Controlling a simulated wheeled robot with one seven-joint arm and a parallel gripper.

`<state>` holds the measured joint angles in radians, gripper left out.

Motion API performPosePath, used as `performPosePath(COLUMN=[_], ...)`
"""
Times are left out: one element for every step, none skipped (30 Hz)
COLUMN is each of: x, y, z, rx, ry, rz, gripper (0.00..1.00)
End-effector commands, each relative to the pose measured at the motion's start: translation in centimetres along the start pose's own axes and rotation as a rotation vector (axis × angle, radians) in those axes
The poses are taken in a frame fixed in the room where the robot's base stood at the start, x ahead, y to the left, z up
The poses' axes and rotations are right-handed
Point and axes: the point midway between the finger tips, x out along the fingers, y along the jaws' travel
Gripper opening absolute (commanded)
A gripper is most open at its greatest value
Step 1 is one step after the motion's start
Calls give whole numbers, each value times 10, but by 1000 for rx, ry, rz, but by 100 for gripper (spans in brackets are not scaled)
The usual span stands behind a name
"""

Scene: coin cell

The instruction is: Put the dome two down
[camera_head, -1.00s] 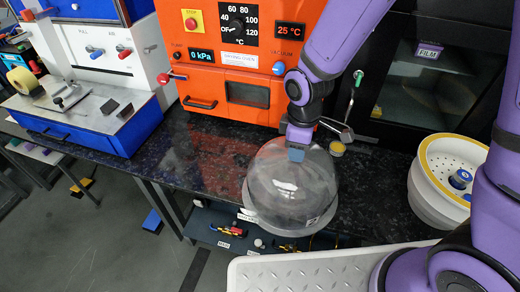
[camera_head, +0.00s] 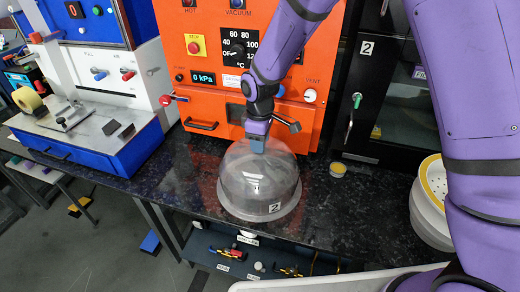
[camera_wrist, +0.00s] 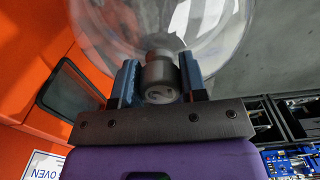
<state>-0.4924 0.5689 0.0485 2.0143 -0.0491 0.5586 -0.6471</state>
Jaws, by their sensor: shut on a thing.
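The dome two (camera_head: 262,190) is a clear bell with a "2" label near its rim. In the head view it is upright over the black speckled counter (camera_head: 345,215), in front of the orange oven. Whether its rim touches the counter, I cannot tell. My gripper (camera_head: 257,142) is above it, shut on its grey top knob. In the wrist view the knob (camera_wrist: 160,78) sits between the two blue fingers (camera_wrist: 160,85), with the clear dome (camera_wrist: 205,25) beyond.
The orange oven (camera_head: 205,70) stands close behind the dome. A white and yellow round container (camera_head: 432,205) is further right. The blue and white press (camera_head: 95,140) is at left. A shelf with tools (camera_head: 230,258) lies below the counter edge.

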Motion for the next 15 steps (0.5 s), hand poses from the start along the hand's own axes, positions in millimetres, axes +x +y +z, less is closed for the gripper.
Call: performPosePath(x=[4, 6, 11, 15, 19, 24, 28, 30, 33, 34, 34, 33, 33, 33, 33], y=[0, 0, 0, 0, -1, -1, -1, -1, -1, -1, -1, 0, 0, 0, 0], z=[0, 0, 0, 1, 1, 0, 0, 0, 0, 0, 0, 0, 0, 0, 0], rx=[0, 0, 0, 0, 0, -1, -1, -2, -2, -2, -2, -2, -2, -2, -1], ry=[-1, -2, -2, -3, -3, -3, -3, -2, -1, -1, 0, 0, 0, 0, 0], rz=[-1, -1, -2, -1, -1, -2, -2, -1, 0, 0, 0, 0, 0, 0, 0], gripper=[0, 0, 0, 0, 0, 0, 0, 0, 0, 0, 0, 0, 0, 0, 0])
